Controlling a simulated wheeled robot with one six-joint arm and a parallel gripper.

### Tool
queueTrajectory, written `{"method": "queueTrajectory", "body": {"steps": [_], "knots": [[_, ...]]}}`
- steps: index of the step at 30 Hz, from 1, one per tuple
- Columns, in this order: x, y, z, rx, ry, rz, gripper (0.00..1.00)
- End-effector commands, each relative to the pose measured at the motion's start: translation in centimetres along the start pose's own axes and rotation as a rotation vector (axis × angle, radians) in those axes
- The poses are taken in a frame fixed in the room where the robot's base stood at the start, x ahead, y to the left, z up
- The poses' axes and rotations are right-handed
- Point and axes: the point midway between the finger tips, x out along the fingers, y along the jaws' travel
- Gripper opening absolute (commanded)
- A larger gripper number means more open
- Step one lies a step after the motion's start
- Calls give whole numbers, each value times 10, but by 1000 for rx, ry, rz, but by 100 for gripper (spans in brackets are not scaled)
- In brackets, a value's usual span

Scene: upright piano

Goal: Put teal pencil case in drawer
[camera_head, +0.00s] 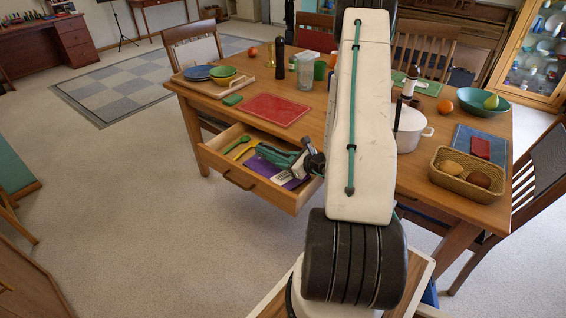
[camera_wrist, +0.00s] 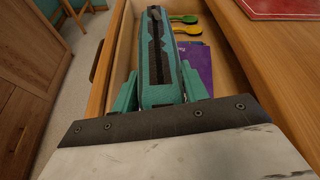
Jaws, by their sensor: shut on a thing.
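The teal pencil case (camera_wrist: 156,35), with a dark zip along its top, is held between the teal fingers of my gripper (camera_wrist: 158,88) in the wrist view. In the head view, my gripper (camera_head: 300,163) reaches down over the open drawer (camera_head: 263,190), and the case (camera_head: 274,156) shows dark teal there. The case lies within the drawer's outline, near the front wall in the wrist view. I cannot tell whether it touches the drawer floor. The drawer (camera_wrist: 106,62) is pulled out from the table.
The drawer holds a green spoon (camera_wrist: 188,19), a yellow spoon (camera_wrist: 192,30) and a purple booklet (camera_wrist: 199,62). Above it, the table (camera_head: 228,112) carries a red mat (camera_head: 268,110), a tray with dishes (camera_head: 197,85), a white pot (camera_head: 411,130) and a basket (camera_head: 462,186).

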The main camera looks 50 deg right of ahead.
Motion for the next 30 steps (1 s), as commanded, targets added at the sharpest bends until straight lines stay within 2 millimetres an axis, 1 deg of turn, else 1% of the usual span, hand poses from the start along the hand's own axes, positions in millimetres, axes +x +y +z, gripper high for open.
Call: {"method": "queueTrajectory", "body": {"steps": [6,9,12,21,30], "knots": [[9,-5,0,-5,-2,8,17],[16,0,-18,-1,0,9,17],[21,4,-29,-3,-1,12,17],[22,3,-31,-4,-2,9,17],[25,4,-40,-4,-2,8,17]]}}
